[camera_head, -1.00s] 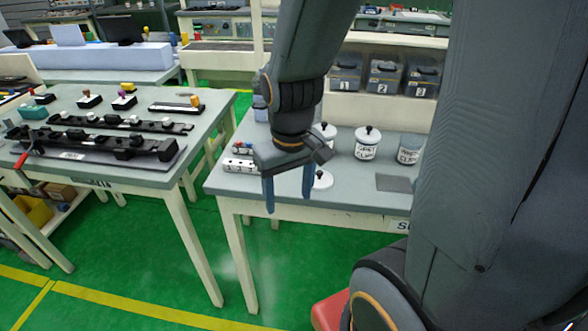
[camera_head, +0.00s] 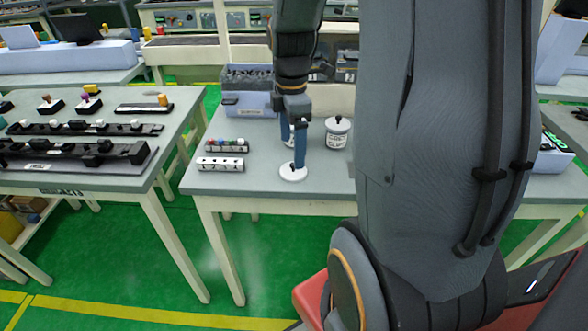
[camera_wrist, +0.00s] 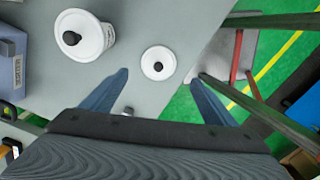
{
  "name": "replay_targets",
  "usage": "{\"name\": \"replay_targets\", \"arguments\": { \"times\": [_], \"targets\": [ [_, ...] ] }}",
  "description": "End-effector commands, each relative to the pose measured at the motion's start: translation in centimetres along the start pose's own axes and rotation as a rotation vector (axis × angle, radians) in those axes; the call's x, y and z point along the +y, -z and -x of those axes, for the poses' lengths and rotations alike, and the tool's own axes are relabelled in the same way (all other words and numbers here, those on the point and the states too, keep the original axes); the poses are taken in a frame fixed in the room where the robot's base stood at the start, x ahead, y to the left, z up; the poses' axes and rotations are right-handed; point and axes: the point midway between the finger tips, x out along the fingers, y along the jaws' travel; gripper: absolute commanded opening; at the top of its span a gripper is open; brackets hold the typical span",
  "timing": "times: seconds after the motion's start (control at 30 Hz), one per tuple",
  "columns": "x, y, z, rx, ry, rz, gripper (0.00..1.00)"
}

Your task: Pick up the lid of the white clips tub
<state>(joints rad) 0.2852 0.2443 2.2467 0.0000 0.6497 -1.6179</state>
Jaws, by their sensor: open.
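A loose round white lid (camera_head: 292,173) lies flat on the grey table near its front edge; its dark knob shows in the wrist view (camera_wrist: 158,65). My gripper (camera_head: 294,158) is above the lid, pointing down, with blue fingers apart and nothing between them. In the wrist view the gripper (camera_wrist: 160,77) has its fingertips on either side of the lid in the picture; I cannot tell the height gap. A white labelled tub (camera_head: 337,140) with a dark-knobbed lid on it stands behind and to the right; it also shows in the wrist view (camera_wrist: 88,42). Its label is unclear.
Left of the lid are a white block strip (camera_head: 220,164) and a rack with coloured knobs (camera_head: 227,146). A blue-grey bin (camera_head: 247,103) stands behind. My arm hides the table's middle. Another table (camera_head: 90,172) stands left across a gap.

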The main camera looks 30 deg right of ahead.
Motion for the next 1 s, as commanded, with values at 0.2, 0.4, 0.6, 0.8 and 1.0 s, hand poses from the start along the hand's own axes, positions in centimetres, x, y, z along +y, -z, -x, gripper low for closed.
{"name": "replay_targets", "arguments": {
  "times": [0.2,0.4,0.6,0.8,1.0],
  "targets": [
    [-0.1,0.0,-1.9,0.000,0.003,-0.002,0.80],
    [0.1,-0.1,-3.8,0.000,0.006,-0.002,0.80],
    [0.3,-0.1,-6.0,0.000,0.004,-0.002,0.80],
    [0.3,-0.1,-7.0,0.000,0.001,-0.002,0.80],
    [0.3,-0.1,-7.0,0.000,0.001,-0.003,0.79]
  ]
}}
